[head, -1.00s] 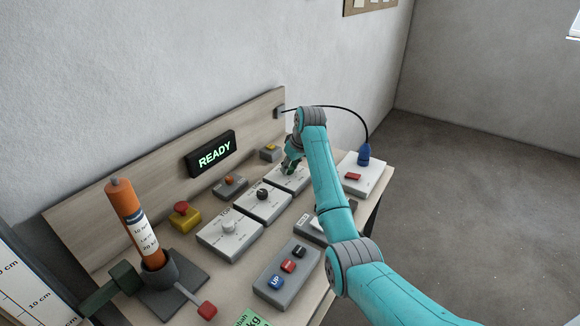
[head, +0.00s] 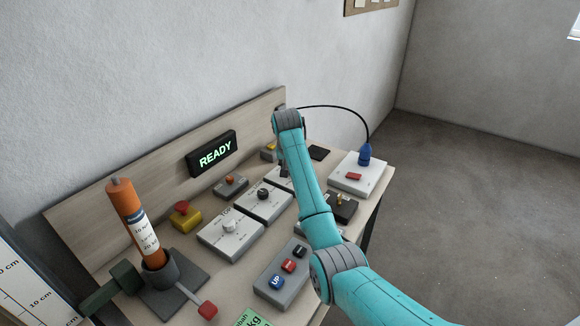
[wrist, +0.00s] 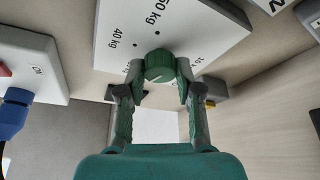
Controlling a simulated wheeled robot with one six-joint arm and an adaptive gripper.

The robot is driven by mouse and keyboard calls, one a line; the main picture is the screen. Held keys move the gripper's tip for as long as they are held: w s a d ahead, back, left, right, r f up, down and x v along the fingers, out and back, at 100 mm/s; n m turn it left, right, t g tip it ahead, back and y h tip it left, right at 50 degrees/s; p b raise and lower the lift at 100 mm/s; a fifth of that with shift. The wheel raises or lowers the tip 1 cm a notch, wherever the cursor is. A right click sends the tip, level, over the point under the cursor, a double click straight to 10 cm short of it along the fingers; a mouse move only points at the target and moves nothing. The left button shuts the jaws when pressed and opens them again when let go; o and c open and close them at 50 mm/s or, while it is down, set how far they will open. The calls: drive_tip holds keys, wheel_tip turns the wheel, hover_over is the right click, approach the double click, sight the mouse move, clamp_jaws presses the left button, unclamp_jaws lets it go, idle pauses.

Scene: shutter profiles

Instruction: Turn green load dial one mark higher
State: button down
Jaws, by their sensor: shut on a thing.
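The green load dial (wrist: 160,65) shows in the wrist view on a white panel (wrist: 205,35) with dots and weight marks; "40 kg" is readable and another mark looks like "50 kg". A light pointer line shows on the dial, but I cannot tell surely which mark it meets. My gripper (wrist: 160,70) has one finger on each side of the dial and is shut on it.
Two similar panels, one with a black knob (head: 263,194) and one with a white knob (head: 229,227), stand to the left. A lit READY display (head: 213,153) leans behind. A white box with a blue plug (head: 365,155) and cable stands right. A button box (head: 281,275) lies in front.

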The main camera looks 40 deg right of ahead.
drive_tip(key=shift+m+g+h, duration=0.3)
drive_tip(key=shift+m, duration=0.8)
drive_tip(key=c, duration=0.8)
unclamp_jaws()
drive_tip(key=shift+v, duration=5.95)
drive_tip(key=shift+w+a, duration=0.15)
